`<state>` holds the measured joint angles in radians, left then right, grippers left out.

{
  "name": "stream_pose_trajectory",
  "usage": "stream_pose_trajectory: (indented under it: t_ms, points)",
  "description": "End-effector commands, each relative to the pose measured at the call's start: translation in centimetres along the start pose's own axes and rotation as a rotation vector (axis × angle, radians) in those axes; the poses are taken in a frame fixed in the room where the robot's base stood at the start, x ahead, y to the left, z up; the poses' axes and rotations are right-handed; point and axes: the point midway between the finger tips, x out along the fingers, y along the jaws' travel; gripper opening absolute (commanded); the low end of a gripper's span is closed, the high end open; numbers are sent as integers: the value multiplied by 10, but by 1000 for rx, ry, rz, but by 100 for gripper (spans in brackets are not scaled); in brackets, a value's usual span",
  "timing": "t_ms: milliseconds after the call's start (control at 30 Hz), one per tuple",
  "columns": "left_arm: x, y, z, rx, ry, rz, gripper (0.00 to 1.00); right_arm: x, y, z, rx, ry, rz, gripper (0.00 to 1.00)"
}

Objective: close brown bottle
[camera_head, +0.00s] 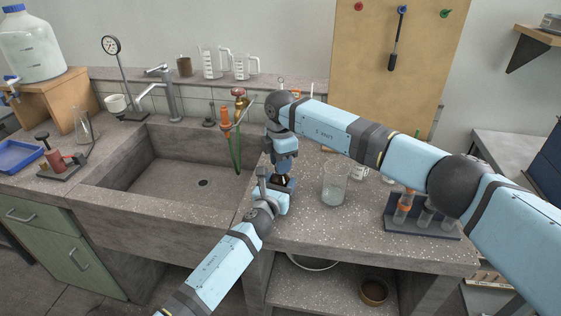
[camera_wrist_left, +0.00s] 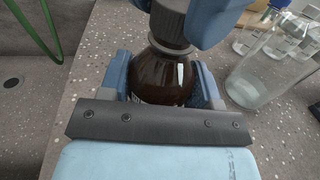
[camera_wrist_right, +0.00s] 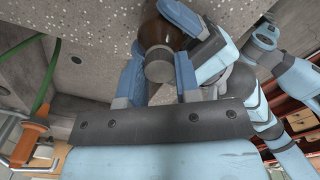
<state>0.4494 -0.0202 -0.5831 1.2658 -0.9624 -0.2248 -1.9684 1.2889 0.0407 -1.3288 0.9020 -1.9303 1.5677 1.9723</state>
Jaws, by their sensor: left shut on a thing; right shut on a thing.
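The brown bottle (camera_wrist_left: 163,78) stands upright on the bench to the right of the sink. My left gripper (camera_wrist_left: 165,85) is shut around its body, one finger on each side. A dark ribbed cap (camera_wrist_left: 170,24) is at the top of the bottle's neck, in line with it. My right gripper (camera_wrist_right: 158,72) comes from above and is shut on the cap, whose grey top (camera_wrist_right: 158,66) shows between its fingers. I cannot tell whether the cap is fully seated. In the head view the grippers mostly hide the bottle (camera_head: 282,180).
A clear glass beaker (camera_head: 335,186) stands close to the right of the bottle. A test tube rack (camera_head: 422,222) is farther right. The sink (camera_head: 150,178) lies to the left, with a green hose (camera_head: 237,155) at its edge. The front right bench surface is clear.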

Motion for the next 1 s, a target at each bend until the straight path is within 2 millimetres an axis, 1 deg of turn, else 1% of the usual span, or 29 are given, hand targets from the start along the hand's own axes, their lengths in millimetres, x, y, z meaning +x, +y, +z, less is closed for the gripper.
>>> stream_pose_trajectory:
  t_ms: [33, 200, 300, 400, 500, 567, 833, 867, 900, 967, 1000]
  points:
    - [0, 0, 0, 1, 1, 0, 0, 0, 0, 0, 102, 0, 0, 9]
    - [0, 0, 0, 1, 1, 0, 0, 0, 0, 0, 478, 1, 0, 9]
    - [0, 0, 0, 1, 1, 0, 0, 0, 0, 0, 678, 0, 1, 9]
    - [0, 0, -1, 0, 1, 0, 0, 1, 0, 0, 829, 0, 1, 9]
    - [0, 0, -1, 0, 1, 0, 0, 1, 0, 0, 917, 0, 0, 9]
    - [0, 0, -1, 0, 1, 0, 0, 1, 0, 0, 943, 0, 1, 9]
    - [0, 0, -1, 0, 1, 1, 0, 1, 0, 0, 952, 0, 1, 9]
    - [0, 0, -1, 0, 1, 1, 0, 0, 0, 0, 951, 0, 1, 33]
    - [0, 0, -1, 0, 1, 1, 0, 0, 0, 0, 951, 0, 1, 42]
    - [0, 0, -1, 0, 1, 1, 0, 0, 0, 0, 951, 0, 1, 56]
    - [0, 0, -1, 0, 1, 0, 0, 0, 0, 0, 950, 0, 1, 56]
